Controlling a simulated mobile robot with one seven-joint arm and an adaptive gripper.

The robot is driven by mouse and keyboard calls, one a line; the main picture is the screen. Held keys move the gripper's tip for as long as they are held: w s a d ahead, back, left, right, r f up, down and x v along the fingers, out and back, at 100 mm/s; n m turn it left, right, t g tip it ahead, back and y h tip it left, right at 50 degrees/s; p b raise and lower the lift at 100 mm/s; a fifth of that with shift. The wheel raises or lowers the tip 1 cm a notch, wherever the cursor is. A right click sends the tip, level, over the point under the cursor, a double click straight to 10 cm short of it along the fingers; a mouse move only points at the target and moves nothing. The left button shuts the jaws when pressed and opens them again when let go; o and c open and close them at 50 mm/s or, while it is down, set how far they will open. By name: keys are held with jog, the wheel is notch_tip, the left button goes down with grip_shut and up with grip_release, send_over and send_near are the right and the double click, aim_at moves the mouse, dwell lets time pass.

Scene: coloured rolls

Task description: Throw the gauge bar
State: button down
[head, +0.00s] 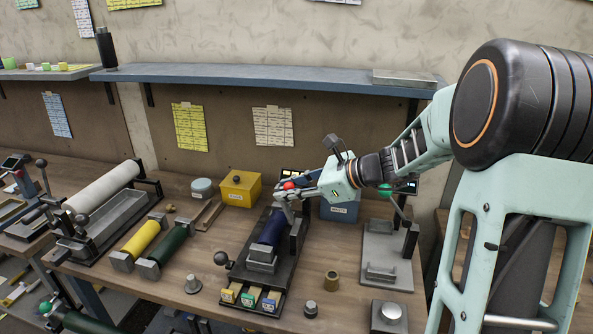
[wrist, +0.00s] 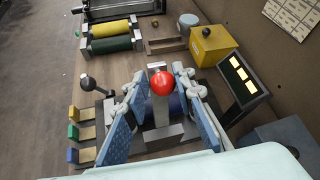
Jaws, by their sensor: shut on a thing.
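The gauge bar appears to be the grey upright bar topped by a red ball (wrist: 162,83). The ball also shows in the head view (head: 289,186), at the far end of a dark press-like device (head: 240,278) on the bench. My gripper (head: 287,197) reaches in from the right, over the device. In the wrist view its blue-padded fingers stand on either side of the bar, shut on it just below or beside the ball. The exact contact is partly hidden by the ball and fingers. A blue roll (head: 271,228) lies in the device beneath my gripper.
Yellow, green and blue tabs (head: 248,297) line the device's front. A black-knobbed handle (head: 221,258) stands at its left. Yellow (head: 141,238) and green (head: 168,245) rolls lie further left. A yellow box (head: 241,190) and a lit display (wrist: 241,82) stand close by. A shelf (head: 250,75) runs above.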

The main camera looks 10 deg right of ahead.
jog(key=w+a+f+g+h+p, duration=0.2)
jog(key=w+a+f+h+p, duration=0.2)
jog(key=a+f, duration=0.4)
jog(key=shift+a+n+h+p, duration=0.3)
jog(key=shift+a+p, duration=0.05)
jog(key=shift+p, duration=0.55)
jog(key=shift+w, duration=0.1)
dwell(0.4)
jog(key=c, duration=1.8)
grip_release()
jog(key=shift+f, duration=0.1)
jog(key=shift+c, duration=0.2)
jog(key=shift+o, duration=0.5)
jog(key=shift+w+f, duration=0.1)
jog(key=shift+f, duration=0.05)
